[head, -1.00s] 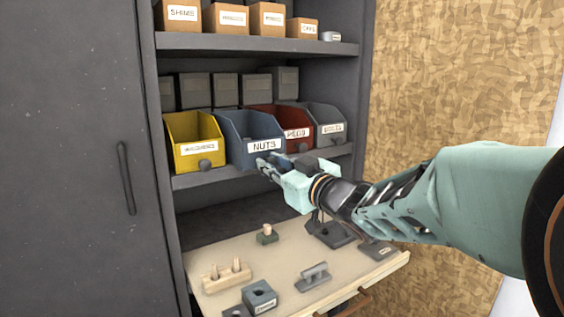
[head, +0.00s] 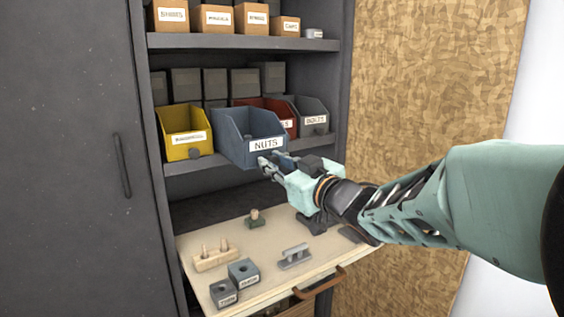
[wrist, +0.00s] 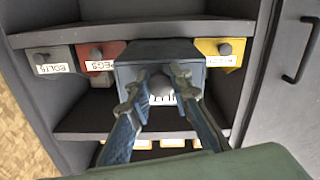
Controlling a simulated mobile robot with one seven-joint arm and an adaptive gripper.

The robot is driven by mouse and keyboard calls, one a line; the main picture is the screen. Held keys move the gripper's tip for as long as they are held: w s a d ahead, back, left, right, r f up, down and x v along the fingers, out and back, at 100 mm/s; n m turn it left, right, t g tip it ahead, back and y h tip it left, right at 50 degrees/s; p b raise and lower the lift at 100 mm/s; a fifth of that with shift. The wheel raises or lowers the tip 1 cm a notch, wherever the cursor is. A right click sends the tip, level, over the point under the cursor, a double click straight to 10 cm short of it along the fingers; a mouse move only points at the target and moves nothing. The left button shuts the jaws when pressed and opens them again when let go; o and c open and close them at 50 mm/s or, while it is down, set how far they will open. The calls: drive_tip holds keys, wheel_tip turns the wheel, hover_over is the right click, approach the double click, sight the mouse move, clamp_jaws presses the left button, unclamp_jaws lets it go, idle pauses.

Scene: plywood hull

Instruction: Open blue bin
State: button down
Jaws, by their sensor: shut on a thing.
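The blue bin (head: 240,135) labelled NUTS sits on the middle shelf and juts out past its front edge and past the neighbouring bins. In the wrist view, the blue bin's front (wrist: 188,70) faces me, with a round grey knob between my fingers. My gripper (head: 268,165) is at the lower front of the bin, shut on this knob. The gripper also shows in the wrist view (wrist: 160,85), a finger on each side of the knob, partly covering the label.
A yellow bin (head: 186,128) is left of the blue bin; a red bin (head: 284,113) and a grey bin (head: 312,118) are right. Below, a pulled-out work surface (head: 270,235) holds wooden and grey parts. A closed dark door (head: 75,150) stands at left.

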drive_tip(key=c, duration=2)
unclamp_jaws()
